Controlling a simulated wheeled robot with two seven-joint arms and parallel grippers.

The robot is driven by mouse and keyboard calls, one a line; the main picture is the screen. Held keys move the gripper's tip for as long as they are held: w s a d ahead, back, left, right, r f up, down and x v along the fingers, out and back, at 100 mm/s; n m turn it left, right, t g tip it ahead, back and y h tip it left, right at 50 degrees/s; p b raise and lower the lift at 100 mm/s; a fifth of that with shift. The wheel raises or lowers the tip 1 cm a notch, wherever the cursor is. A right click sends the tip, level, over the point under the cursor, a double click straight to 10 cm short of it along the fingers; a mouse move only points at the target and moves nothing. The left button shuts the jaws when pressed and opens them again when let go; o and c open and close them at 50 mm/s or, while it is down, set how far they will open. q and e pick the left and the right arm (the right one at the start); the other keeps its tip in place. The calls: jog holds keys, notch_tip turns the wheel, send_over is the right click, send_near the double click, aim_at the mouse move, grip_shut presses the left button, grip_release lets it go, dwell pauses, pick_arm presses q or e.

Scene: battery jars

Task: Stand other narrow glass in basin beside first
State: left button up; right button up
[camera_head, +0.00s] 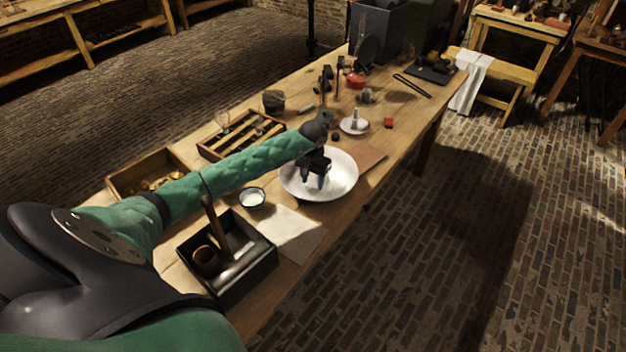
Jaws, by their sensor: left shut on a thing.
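The white basin (343,187) stands on the long wooden table, right of the picture's centre. My left gripper (316,172) is over the basin, pointing down, and is shut on a narrow glass (323,183). The glass shows only as a small pale bluish shape at the fingertips, low inside the basin. I cannot tell whether it touches the basin floor. A second glass in the basin cannot be made out; the gripper and forearm cover part of the basin. My right gripper is not in view.
A small bowl of white stuff (252,197) and a pale cloth (296,234) lie in front of the basin. A black box (262,262) holds a brown cup. A brown board (370,158) lies beside the basin. A saucer (354,126) and small dark items stand beyond.

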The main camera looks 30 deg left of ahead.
pick_arm(q)
jog(key=shift+f+b, duration=0.4)
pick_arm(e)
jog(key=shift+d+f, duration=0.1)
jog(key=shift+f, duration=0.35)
pick_arm(q)
jog(key=o, duration=1.3)
notch_tip(320, 180, up, 7)
jog(key=b, duration=0.3)
jog(key=shift+f, duration=0.2)
jog(key=shift+r, duration=0.6)
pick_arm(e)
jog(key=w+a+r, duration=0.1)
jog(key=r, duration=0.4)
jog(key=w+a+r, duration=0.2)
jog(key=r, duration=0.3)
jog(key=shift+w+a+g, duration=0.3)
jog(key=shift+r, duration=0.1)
